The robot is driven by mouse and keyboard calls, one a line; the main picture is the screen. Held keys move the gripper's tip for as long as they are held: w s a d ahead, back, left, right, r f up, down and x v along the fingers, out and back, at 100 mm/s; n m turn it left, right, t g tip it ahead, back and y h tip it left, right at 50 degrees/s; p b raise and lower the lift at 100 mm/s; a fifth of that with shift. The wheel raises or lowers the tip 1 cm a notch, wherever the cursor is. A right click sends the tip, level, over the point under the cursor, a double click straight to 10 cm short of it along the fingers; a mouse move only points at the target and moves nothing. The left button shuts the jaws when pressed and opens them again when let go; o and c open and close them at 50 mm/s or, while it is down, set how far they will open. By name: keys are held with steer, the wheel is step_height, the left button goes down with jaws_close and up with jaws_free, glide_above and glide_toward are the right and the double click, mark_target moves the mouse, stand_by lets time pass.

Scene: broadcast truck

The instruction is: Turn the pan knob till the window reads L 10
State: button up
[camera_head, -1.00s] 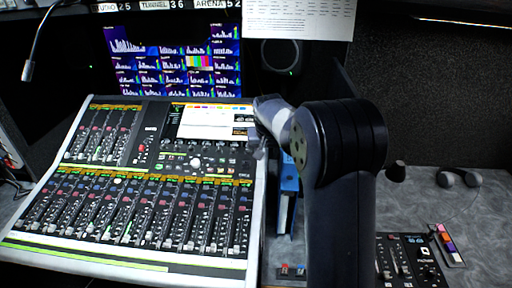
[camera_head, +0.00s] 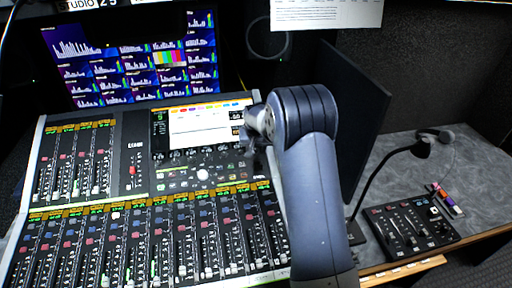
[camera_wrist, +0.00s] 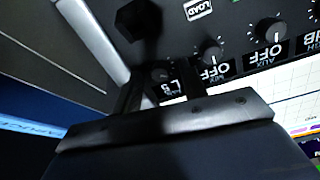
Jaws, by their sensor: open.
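In the wrist view the console panel shows tilted. A small dark pan knob (camera_wrist: 160,73) with a white mark lies between my gripper's fingers. Its window (camera_wrist: 171,89) beside it seems to read L 8, partly shaded and cut by a finger. My gripper (camera_wrist: 162,82) is open around the knob; whether its fingers touch it I cannot tell. In the head view my gripper (camera_head: 251,135) is at the right edge of the mixing console (camera_head: 40,150), beside its screen (camera_head: 205,122). The knob itself is hidden there.
Two similar knobs with OFF windows, one nearer (camera_wrist: 211,50) and one farther (camera_wrist: 270,29), sit close by. A larger black knob-like block (camera_wrist: 138,19) stands at the top. In the head view a small mixer (camera_head: 412,226) and gooseneck microphone (camera_head: 385,160) stand on the right desk.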

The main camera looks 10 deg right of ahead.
steer(key=shift+c, duration=0.6)
jaws_close()
steer(key=shift+f+n+b, duration=0.1)
steer(key=shift+n+b, duration=0.8)
steer(key=shift+n, duration=0.5)
steer(key=shift+n+b, duration=0.5)
steer(key=shift+n, duration=1)
steer(key=shift+o, duration=0.6)
jaws_free()
